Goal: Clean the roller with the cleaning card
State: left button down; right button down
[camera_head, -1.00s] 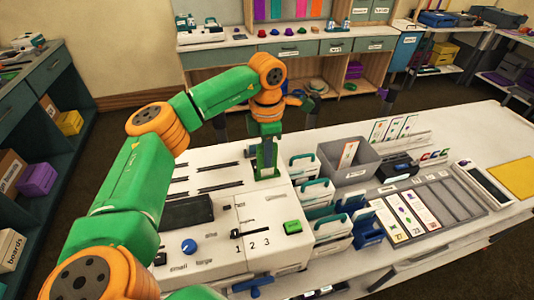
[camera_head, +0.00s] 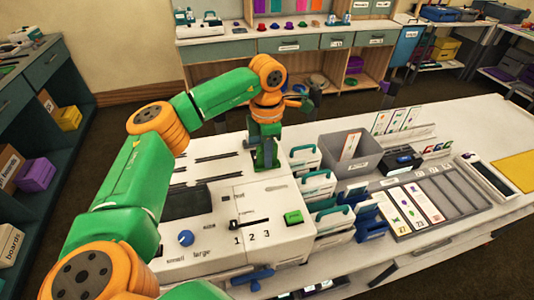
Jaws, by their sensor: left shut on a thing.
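The white machine (camera_head: 262,216) stands on the counter in front of me, with dark slots, a blue knob (camera_head: 186,238), a slider marked 1 2 3 and a green button (camera_head: 293,217). My left gripper (camera_head: 266,160) points down at the machine's far right top. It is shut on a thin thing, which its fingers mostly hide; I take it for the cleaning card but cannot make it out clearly. The roller cannot be made out. I cannot tell whether the held thing touches the machine. My right gripper is not in view.
Right of the machine stand white card holders with teal handles (camera_head: 318,183), a grey bin (camera_head: 338,144) and a grey tray of cards (camera_head: 454,205). A dark tablet (camera_head: 487,177) lies farther right. The far right counter has bare room.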

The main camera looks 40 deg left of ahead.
pick_arm(q)
jog(key=c, duration=0.9)
grip_release()
jog(key=shift+c, duration=0.2)
notch_tip(320, 180, up, 6)
jog(key=shift+r+b, duration=0.2)
jog(key=shift+b, duration=0.5)
jog(key=shift+r, duration=0.3)
jog(key=shift+f, duration=0.1)
